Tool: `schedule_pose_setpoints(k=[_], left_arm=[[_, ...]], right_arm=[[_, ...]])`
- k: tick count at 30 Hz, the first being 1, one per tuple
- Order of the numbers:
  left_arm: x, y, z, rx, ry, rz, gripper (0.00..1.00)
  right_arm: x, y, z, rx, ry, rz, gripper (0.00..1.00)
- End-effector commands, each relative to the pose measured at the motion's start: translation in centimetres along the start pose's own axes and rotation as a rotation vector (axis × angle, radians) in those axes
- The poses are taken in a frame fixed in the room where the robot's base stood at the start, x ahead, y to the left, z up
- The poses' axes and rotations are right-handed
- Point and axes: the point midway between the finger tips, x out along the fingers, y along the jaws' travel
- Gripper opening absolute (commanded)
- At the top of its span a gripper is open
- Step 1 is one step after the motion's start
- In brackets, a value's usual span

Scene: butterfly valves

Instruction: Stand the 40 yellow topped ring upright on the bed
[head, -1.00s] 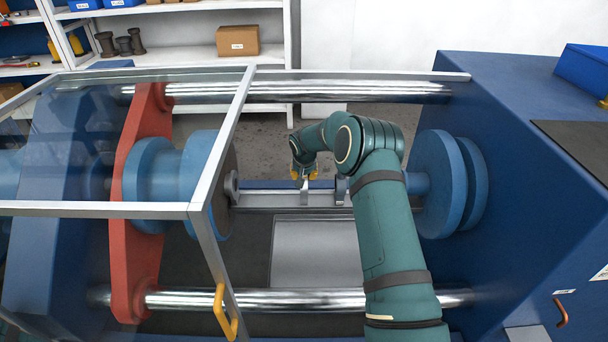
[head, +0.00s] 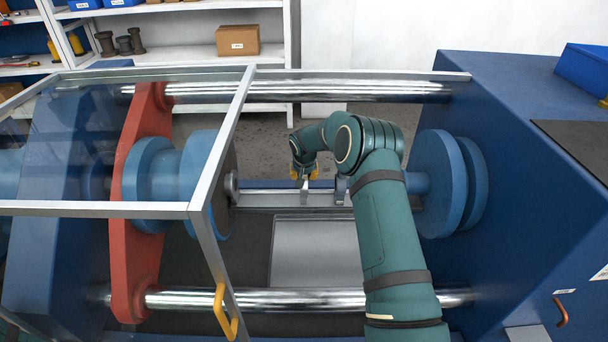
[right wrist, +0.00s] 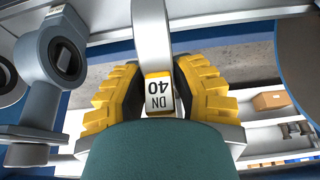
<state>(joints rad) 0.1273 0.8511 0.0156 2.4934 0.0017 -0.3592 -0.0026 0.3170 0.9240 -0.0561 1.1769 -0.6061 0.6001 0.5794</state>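The ring with the yellow top, marked DN 40 (right wrist: 159,92), stands upright and edge-on between the fingers of my right gripper (right wrist: 158,95) in the right wrist view. The yellow fingers are on both sides of its top and look parted, with narrow dark gaps. In the head view the ring (head: 305,191) is a thin grey upright strip on the bed (head: 270,199), below my right gripper (head: 304,174). The ring's lower edge is too small to judge. My left gripper is not in view.
A grey part with a round eye (right wrist: 62,58) stands beside the ring in the right wrist view. Blue flanges (head: 440,185) flank the bed on the right. Steel bars (head: 300,92) run along both sides, and a glazed guard frame (head: 228,130) covers the left.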

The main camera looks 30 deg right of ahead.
Motion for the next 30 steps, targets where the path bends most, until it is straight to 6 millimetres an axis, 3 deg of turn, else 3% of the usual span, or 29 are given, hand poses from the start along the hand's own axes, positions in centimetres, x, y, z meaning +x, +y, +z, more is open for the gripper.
schedule_pose_setpoints(k=[13,16,26,30], left_arm=[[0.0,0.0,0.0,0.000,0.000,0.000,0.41],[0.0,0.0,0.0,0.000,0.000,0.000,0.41],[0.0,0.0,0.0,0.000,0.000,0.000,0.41],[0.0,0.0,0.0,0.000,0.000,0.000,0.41]], right_arm=[[0.0,0.0,0.0,0.000,0.000,0.000,0.27],[0.0,0.0,0.0,0.000,0.000,0.000,0.66],[0.0,0.0,0.1,0.000,-0.002,0.001,0.66],[-1.2,-0.1,-0.1,-0.001,0.001,0.000,0.66]])
